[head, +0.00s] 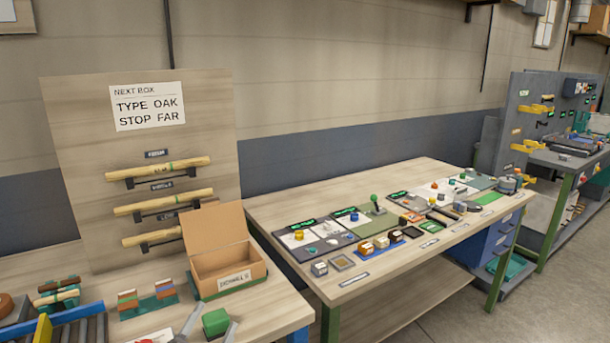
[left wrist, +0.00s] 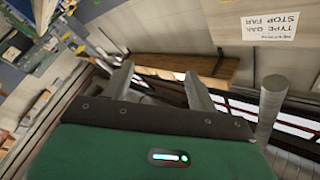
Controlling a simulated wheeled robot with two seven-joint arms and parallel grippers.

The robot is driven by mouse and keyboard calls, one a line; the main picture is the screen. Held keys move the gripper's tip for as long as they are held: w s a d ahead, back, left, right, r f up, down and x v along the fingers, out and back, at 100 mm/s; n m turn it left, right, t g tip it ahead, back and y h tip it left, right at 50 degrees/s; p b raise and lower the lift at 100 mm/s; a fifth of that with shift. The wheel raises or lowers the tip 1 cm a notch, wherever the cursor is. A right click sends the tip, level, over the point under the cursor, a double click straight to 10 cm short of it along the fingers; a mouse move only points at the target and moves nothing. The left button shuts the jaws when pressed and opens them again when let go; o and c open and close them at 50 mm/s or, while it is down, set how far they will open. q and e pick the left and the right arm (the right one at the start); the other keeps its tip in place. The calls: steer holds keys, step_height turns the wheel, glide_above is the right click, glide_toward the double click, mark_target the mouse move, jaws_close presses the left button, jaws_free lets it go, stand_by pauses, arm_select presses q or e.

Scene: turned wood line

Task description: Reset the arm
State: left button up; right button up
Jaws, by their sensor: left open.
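My left gripper (head: 210,328) shows at the bottom edge of the head view, low over the front of the left bench. Its two grey fingers stand apart. A green block (head: 215,321) shows between and behind them; I cannot tell whether it touches a finger. In the left wrist view the gripper (left wrist: 160,82) has its fingers spread with nothing held between them, in front of a green housing. The rest of my left arm is outside the head view. My right gripper is in neither view.
An open cardboard box (head: 228,265) stands on the left bench (head: 270,309) behind the gripper. A board (head: 85,130) carries turned wood pieces and a sign (head: 147,106). Coloured blocks and a roller rack (head: 75,330) lie left. A second bench (head: 440,180) holds several small devices.

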arm_select(q)
steer(key=s+a+f+n+g+y, duration=0.3)
steer(key=s+f+n+g, duration=0.15)
steer(key=f, duration=0.35)
steer(key=s+a+f+n+g+y, duration=0.2)
steer(key=s+a+f+n+g, duration=0.15)
steer(key=s+f, duration=0.35)
steer(key=s+d+f+g+h, duration=0.1)
steer(key=s+f+g, duration=0.35)
steer(key=s, duration=0.35)
steer(key=s+f+g, duration=0.4)
steer(key=s+f, duration=0.1)
steer(key=s, duration=0.3)
step_height(320, 180, down, 27)
steer(key=g+p, duration=0.1)
steer(key=p, duration=0.1)
steer(key=s+a+f+g+p, duration=0.1)
steer(key=s+a+f+p, duration=0.1)
steer(key=s+f, duration=1.7)
steer(key=shift+a, duration=0.6)
steer(key=shift+s+f+g, duration=0.1)
steer(key=shift+s+g, duration=0.15)
steer(key=shift+c, duration=0.2)
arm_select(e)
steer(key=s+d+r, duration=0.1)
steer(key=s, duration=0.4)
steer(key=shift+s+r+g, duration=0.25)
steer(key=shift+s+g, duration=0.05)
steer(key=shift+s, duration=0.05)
